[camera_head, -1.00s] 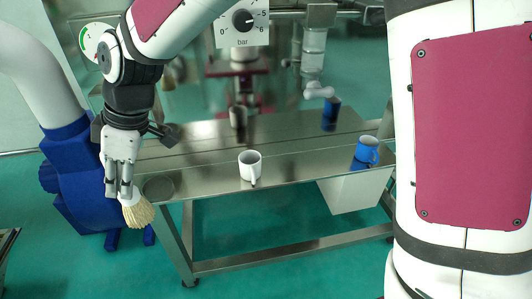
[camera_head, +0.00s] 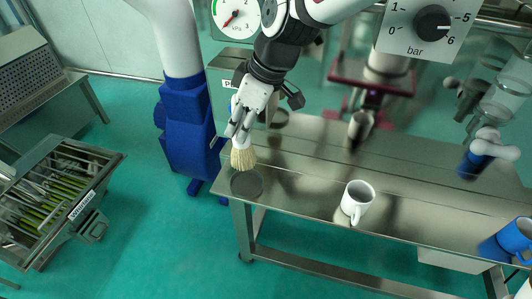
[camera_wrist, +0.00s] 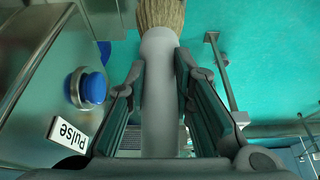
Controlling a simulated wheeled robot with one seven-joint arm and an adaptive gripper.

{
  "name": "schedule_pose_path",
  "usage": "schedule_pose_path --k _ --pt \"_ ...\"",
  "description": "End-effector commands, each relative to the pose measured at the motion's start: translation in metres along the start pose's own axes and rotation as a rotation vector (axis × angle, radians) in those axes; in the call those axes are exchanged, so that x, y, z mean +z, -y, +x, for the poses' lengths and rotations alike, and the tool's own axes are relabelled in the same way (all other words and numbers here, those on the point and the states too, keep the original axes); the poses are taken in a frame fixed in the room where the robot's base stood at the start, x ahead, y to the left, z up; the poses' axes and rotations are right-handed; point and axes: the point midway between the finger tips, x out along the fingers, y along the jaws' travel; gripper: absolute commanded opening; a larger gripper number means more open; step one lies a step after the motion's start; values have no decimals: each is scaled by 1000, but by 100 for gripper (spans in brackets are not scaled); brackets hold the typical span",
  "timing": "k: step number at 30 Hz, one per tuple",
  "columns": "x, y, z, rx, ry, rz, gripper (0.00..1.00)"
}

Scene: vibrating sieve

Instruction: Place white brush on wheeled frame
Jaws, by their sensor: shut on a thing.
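The white brush has a pale handle (camera_wrist: 158,95) and straw-coloured bristles (camera_head: 243,158). My gripper (camera_head: 239,129) is shut on the handle, and the bristles point down. In the wrist view, the two fingers flank the handle, with the bristles (camera_wrist: 160,13) beyond the tips. In the head view, the brush shows in front of the left end of a steel bench (camera_head: 300,190), just above a dark round patch on it. I cannot tell the height gap. A steel frame (camera_head: 50,205) with a slatted tray stands apart at far left; I cannot see wheels on it.
A white mug (camera_head: 356,200) and a blue mug (camera_head: 515,238) stand on the bench. A blue button (camera_wrist: 92,88) on a steel panel is close to my gripper, beside a "Pulse" label. Open green floor (camera_head: 140,180) lies between bench and slatted frame.

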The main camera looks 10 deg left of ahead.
Motion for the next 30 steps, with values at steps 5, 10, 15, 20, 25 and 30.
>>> schedule_pose_path --k 5,10,15,20,25,30 --pt "13 2 30 -6 2 1 0" --pt "19 0 46 -1 -1 1 0" --pt "25 2 59 -3 1 1 0" --pt "33 2 79 -3 0 2 0" --pt "34 0 82 1 0 1 0" --pt "35 0 83 0 0 1 0"
